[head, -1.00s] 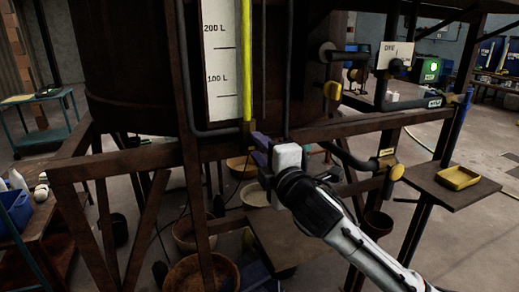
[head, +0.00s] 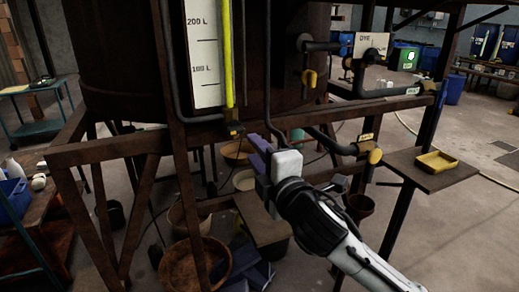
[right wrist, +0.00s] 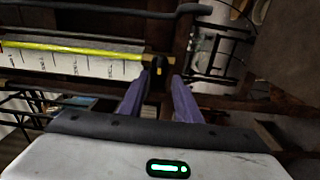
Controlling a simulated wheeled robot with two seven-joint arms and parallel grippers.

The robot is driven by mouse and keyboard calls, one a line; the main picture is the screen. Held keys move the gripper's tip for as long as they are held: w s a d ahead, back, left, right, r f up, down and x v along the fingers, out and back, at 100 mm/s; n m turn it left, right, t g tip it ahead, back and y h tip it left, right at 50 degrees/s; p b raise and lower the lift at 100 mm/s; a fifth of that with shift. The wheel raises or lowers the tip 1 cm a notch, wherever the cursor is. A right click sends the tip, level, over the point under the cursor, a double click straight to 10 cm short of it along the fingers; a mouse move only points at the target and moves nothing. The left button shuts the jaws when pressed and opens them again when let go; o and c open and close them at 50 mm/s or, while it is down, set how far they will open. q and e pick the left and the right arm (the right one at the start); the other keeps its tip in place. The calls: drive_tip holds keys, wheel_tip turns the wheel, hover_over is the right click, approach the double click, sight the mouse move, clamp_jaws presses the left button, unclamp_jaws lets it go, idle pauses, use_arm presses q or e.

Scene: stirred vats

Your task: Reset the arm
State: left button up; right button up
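A small black fitting with a yellow mark (right wrist: 158,68) shows beyond the fingertips. In the head view this fitting (head: 233,129) sits at the foot of the yellow gauge tube (head: 228,55), up and left of the gripper and apart from it. My left gripper is in neither view.
A white level scale (head: 203,60) runs up the tank (head: 120,60). A shelf (head: 405,178) holds a yellow tray (head: 437,161). Baskets (head: 195,265) stand below. Open floor lies at the right.

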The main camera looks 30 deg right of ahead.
drive_tip(key=shift+w, duration=0.15)
drive_tip(key=s+a+f+m+g+y, duration=0.2)
drive_tip(key=s+a+f, duration=0.1)
drive_tip(key=f, duration=0.9)
drive_tip(key=s+a+f+m+g+y, duration=0.2)
drive_tip(key=s+a+f+m+g, duration=0.1)
drive_tip(key=f, duration=1)
drive_tip(key=s+a+f+m+g+y, duration=0.1)
drive_tip(key=s+a+f+m, duration=0.3)
drive_tip(key=s+f, duration=0.5)
drive_tip(key=s+a+f+m+g, duration=0.3)
drive_tip(key=s+f+m, duration=0.1)
drive_tip(key=s+f, duration=0.6)
drive_tip(key=shift+s+a+f+m+y, duration=0.2)
drive_tip(key=shift+a+f+m+y, duration=0.2)
